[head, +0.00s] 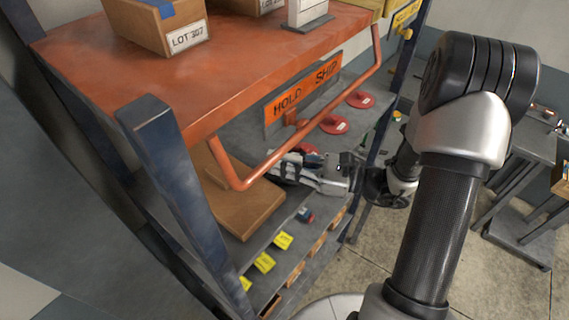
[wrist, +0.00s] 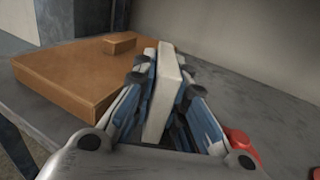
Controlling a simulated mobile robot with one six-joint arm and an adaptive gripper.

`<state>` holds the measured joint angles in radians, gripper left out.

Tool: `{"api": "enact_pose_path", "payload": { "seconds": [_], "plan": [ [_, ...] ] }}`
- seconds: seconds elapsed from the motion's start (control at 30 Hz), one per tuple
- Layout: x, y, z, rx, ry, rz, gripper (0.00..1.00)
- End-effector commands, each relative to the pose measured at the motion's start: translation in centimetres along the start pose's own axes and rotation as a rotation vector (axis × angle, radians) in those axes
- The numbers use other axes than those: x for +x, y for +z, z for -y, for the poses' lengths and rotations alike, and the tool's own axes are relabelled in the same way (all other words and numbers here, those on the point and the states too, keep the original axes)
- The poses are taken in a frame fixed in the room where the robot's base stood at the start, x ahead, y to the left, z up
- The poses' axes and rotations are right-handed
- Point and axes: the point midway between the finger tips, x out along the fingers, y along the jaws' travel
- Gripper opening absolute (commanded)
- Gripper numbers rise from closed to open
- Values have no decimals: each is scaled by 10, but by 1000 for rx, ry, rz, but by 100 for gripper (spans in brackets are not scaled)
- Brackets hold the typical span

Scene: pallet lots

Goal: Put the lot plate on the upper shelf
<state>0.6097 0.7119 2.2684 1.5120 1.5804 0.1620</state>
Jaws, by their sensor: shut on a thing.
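My gripper (wrist: 166,72) is shut on a pale, thin slab, apparently the lot plate (wrist: 168,90), standing on edge between the fingers in the wrist view. No lettering shows on it from this side. In the head view my gripper (head: 283,168) is below the orange upper shelf (head: 235,65), in the space over the grey lower shelf (head: 240,130). The held plate cannot be made out clearly there. I cannot tell whether it touches the lower shelf.
A brown board (wrist: 75,75) with a small block lies left of my gripper. Red discs (head: 335,124) and a HOLD/SHIP sign (head: 303,92) are on the lower level. An orange rail (head: 300,150) fronts the upper shelf, which carries a LOT 307 box (head: 150,28) and a white stand (head: 305,14).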

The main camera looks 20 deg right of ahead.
Motion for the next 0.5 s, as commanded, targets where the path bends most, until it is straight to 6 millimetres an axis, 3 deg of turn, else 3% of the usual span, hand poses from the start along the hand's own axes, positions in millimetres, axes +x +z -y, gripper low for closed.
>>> {"api": "enact_pose_path", "payload": {
  "seconds": [0.47,0.5],
  "plan": [
    [0,-12,0,-1,0,0,0],
    [0,-12,0,-1,0,0,14]
  ]
}}
